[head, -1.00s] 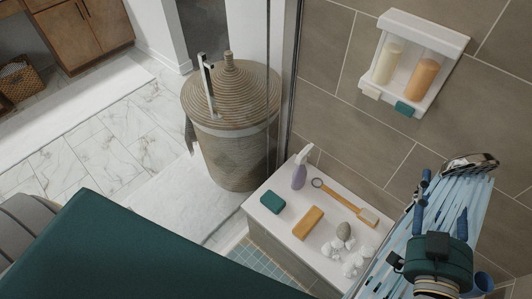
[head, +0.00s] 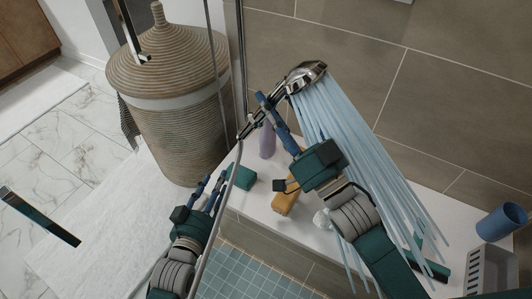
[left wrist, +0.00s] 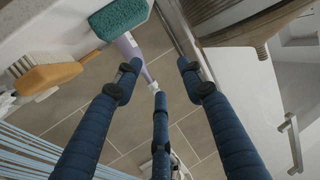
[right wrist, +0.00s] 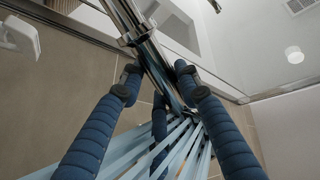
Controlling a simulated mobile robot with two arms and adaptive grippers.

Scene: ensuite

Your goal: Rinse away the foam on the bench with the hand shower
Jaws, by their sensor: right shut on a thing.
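My right gripper (head: 268,108) is shut on the chrome handle of the hand shower (head: 306,76). The handle (right wrist: 148,48) also shows between its fingers in the right wrist view. Blue water streams run from the shower head down to the right, across the white bench (head: 455,212). A white clump of foam (head: 322,218) shows on the bench beside my right arm. The arm and water hide the bench behind them, so I cannot tell how much foam lies there. My left gripper (head: 213,186) is open and empty, left of the bench front.
A blue cup (head: 503,222) and a grey basket (head: 492,272) are at the right. A wicker hamper (head: 175,105) stands left of the bench.

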